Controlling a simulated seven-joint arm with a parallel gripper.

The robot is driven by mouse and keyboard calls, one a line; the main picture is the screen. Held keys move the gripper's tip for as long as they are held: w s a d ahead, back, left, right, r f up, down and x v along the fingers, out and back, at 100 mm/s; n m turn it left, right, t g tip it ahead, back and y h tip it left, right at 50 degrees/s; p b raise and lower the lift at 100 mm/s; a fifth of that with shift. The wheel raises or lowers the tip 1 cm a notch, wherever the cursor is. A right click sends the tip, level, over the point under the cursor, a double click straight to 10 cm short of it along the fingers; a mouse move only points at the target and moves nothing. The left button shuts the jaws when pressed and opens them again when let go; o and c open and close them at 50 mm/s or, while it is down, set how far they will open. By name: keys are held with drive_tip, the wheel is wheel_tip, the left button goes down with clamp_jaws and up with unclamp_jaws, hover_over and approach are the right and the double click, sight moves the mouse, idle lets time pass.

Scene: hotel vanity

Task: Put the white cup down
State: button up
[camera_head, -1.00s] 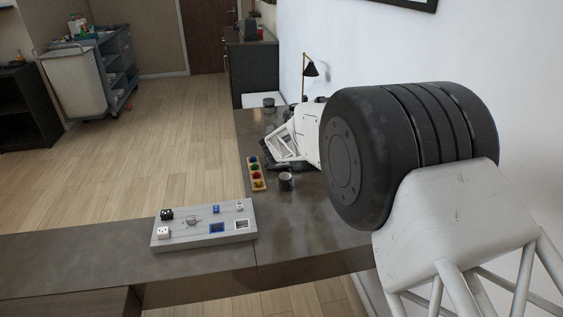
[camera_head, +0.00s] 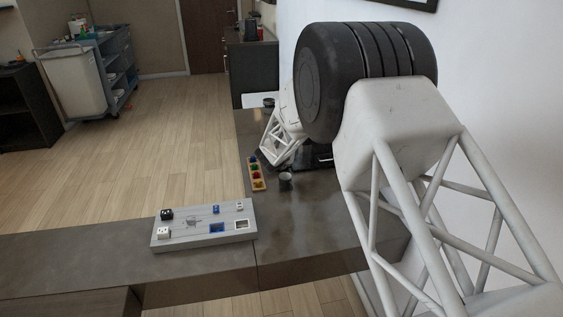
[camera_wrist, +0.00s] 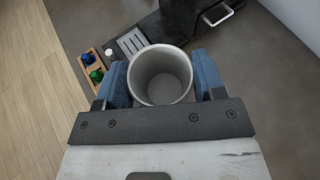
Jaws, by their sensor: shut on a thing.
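My gripper (camera_wrist: 162,82) is shut on the white cup (camera_wrist: 160,100), with one blue finger on each side of it. In the wrist view the cup looks light grey, and I see into its empty inside from above. I cannot tell whether its base touches the counter (camera_wrist: 240,75).
A wooden tray of coloured pieces (camera_head: 257,172) lies left of the grey cup; its end shows in the wrist view (camera_wrist: 88,68). A dark appliance with a slotted plate (camera_wrist: 132,42) is just beyond the held cup. A grey board (camera_head: 203,225) lies nearer on the counter.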

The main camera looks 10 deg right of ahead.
drive_tip(key=shift+m+g+h, duration=0.3)
drive_tip(key=shift+m+h, duration=0.3)
drive_tip(key=shift+w+d+f, duration=0.1)
drive_tip(key=shift+w+f, duration=0.15)
drive_tip(key=shift+f, duration=0.8)
drive_tip(key=shift+w+f, duration=0.2)
drive_tip(key=shift+f, duration=0.8)
drive_tip(key=shift+w+d+f, duration=0.1)
drive_tip(key=shift+w+f, duration=0.15)
drive_tip(key=shift+f, duration=0.8)
drive_tip(key=shift+w, duration=0.1)
drive_tip(key=w+f, duration=0.1)
drive_tip(key=w, duration=1.4)
drive_tip(key=shift+d+f, duration=0.2)
drive_tip(key=shift+d, duration=0.2)
drive_tip(key=shift+w+f, duration=0.35)
drive_tip(key=shift+w, duration=0.05)
drive_tip(key=shift+f, duration=1.45)
drive_tip(key=shift+f, duration=0.15)
